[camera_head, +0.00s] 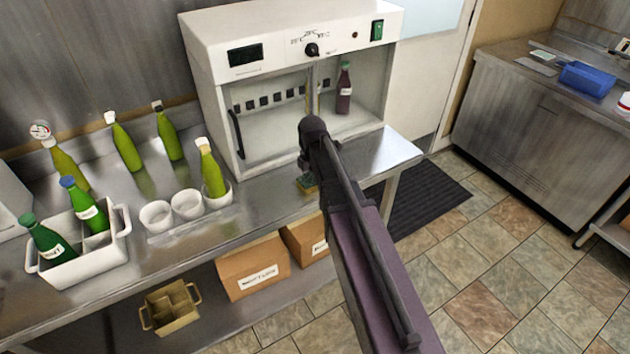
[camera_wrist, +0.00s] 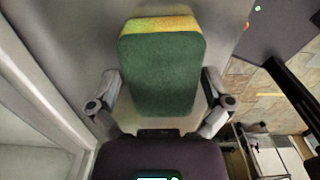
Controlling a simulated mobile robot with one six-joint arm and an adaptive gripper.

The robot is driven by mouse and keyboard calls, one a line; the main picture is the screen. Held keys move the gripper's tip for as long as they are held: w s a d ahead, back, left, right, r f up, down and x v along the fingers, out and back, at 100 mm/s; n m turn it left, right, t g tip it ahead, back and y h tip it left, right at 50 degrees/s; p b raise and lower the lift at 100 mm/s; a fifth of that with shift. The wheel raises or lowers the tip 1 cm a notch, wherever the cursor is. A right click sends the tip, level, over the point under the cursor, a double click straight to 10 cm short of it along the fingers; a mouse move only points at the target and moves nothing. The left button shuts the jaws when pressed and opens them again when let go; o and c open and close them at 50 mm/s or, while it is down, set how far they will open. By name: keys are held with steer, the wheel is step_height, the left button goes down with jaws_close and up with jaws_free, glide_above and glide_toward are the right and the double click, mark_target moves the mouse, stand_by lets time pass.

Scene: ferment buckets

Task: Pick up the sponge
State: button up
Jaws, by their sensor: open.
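The sponge (camera_wrist: 160,70) has a dark green face and a yellow side. It lies on the steel counter (camera_head: 255,207) in front of the incubator. In the head view only a small part of the sponge (camera_head: 306,184) shows beside my arm. In the wrist view my gripper (camera_wrist: 162,98) is open, with one finger on each side of the sponge's lower part. Gaps show between the fingers and the sponge. I cannot tell how far above the counter the fingertips are. My arm hides the gripper in the head view.
The white incubator (camera_head: 222,75) stands right behind, with a dark bottle (camera_head: 344,90) inside. White cups (camera_head: 187,205), one holding a green bottle (camera_head: 212,170), and a white bottle crate (camera_head: 85,262) stand to the left. The counter's front edge is close. Cardboard boxes (camera_head: 252,266) sit below.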

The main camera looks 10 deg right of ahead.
mark_target(312, 177)
steer(key=c, duration=0.5)
steer(key=shift+r, duration=0.1)
stand_by(0.3)
step_height(312, 177, up, 3)
steer(key=p, duration=0.3)
steer(key=shift+r, duration=0.1)
steer(key=s, duration=0.5)
steer(key=s+r+p, duration=0.1)
steer(key=s, duration=0.4)
steer(key=s+p, duration=0.1)
steer(key=s, duration=0.5)
steer(key=shift+r, duration=0.3)
steer(key=c, duration=0.3)
steer(key=shift+c, duration=0.3)
